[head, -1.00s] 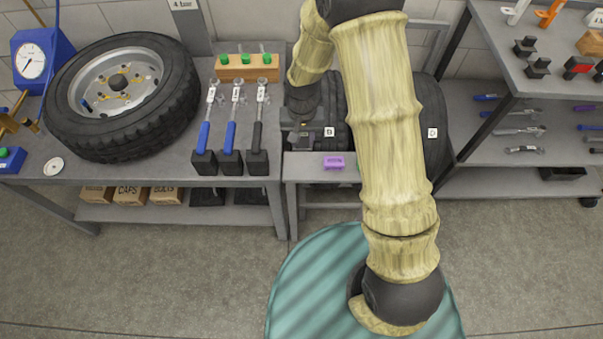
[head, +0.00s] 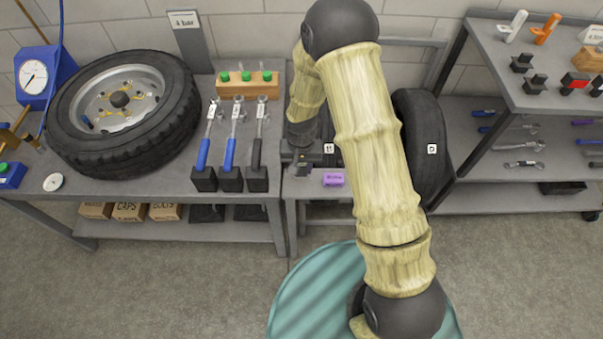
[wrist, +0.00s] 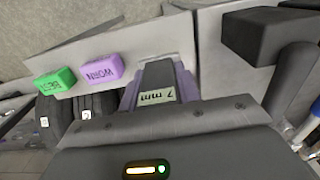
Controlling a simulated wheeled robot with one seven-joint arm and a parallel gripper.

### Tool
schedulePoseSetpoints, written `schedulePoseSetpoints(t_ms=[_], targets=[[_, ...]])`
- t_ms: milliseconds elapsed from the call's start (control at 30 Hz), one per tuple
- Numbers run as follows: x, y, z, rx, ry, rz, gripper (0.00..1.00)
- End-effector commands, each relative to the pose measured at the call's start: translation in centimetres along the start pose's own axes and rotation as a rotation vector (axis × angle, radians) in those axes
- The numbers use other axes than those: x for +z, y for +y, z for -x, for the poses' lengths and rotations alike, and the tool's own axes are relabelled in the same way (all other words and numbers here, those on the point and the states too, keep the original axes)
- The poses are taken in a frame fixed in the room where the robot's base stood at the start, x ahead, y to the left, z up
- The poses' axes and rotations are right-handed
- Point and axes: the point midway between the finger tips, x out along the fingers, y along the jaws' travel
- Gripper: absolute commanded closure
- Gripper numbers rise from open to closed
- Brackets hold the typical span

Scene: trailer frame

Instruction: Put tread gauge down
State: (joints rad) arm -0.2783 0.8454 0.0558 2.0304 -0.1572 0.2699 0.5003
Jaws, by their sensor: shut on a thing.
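The tread gauge (wrist: 158,96) is a dark block with a small display reading "7 mm", upside down in the wrist view. My gripper (wrist: 160,78) is shut on it, with a finger on each side. In the head view my gripper (head: 301,158) is over the left end of the low grey bench (head: 311,188), and the gauge is hard to make out there. I cannot tell whether the gauge touches the bench. A purple block marked "WORN" (wrist: 97,69) and a green block marked "BEST" (wrist: 55,82) lie beside it; the purple one (head: 333,178) also shows in the head view.
Upright tyres (head: 424,150) stand behind the low bench. Left of it, a higher bench (head: 130,197) holds a lying wheel (head: 124,103) and several torque wrenches (head: 234,150) in dark holders. Shelving (head: 490,90) stands at the right.

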Motion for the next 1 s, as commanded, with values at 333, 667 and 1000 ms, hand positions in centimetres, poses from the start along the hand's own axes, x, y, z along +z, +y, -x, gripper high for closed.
schedulePoseSetpoints(t_ms=[333, 667, 1000], targets=[[0.1, 0.0, -2.2, 0.001, -0.003, -0.001, 0.90], [0.0, 0.0, -4.1, 0.000, 0.001, 0.000, 0.90], [0.0, 0.0, -4.4, 0.000, 0.000, -0.001, 0.48]])
